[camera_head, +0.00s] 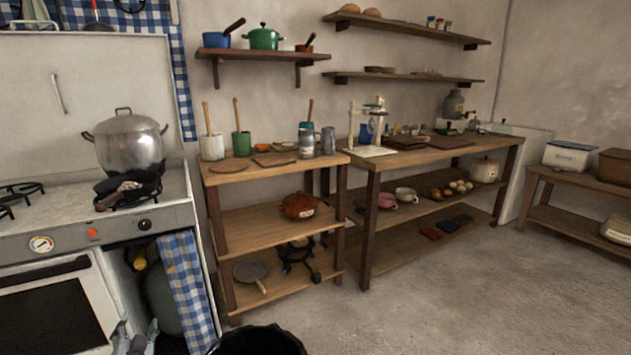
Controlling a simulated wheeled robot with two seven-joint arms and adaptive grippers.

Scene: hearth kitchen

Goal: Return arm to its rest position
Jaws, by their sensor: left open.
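My left gripper (136,336) shows at the bottom edge of the head view, low in front of the stove, with its fingertips pointing up in the picture. Its two fingers stand apart and nothing shows between them. The rest of my left arm is below the picture edge. My right gripper and right arm are not in view.
The white stove (60,225) stands close at left, with a large metal pot (128,143) on top and a checked cloth (186,285) hanging at its right. A wooden shelf unit (275,219) and long table (440,150) line the wall. Floor (450,300) at right is clear.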

